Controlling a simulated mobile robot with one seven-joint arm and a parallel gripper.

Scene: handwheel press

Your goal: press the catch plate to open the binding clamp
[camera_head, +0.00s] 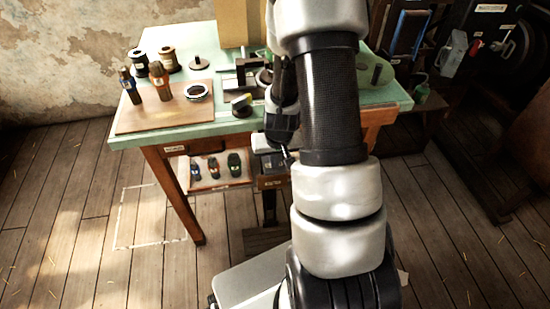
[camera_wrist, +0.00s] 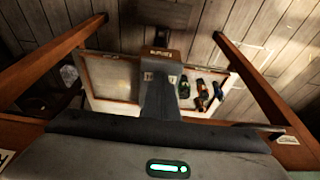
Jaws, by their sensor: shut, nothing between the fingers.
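My gripper (camera_wrist: 160,82) shows in the wrist view as dark grey shut fingers, with nothing between them, over the space under the table. In the head view the dark end of my arm hangs at the table's front edge, right of centre, and the fingertips are hard to make out. A small pale grey plate-like part (camera_head: 263,142) shows beside it at that edge; I cannot tell whether it is the catch plate or whether I touch it. A dark metal clamp-like device (camera_head: 243,73) stands on the green table, partly hidden by my arm. I cannot identify the binding clamp for certain.
A cluttered dark bench stands at right. Floor at left is clear.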

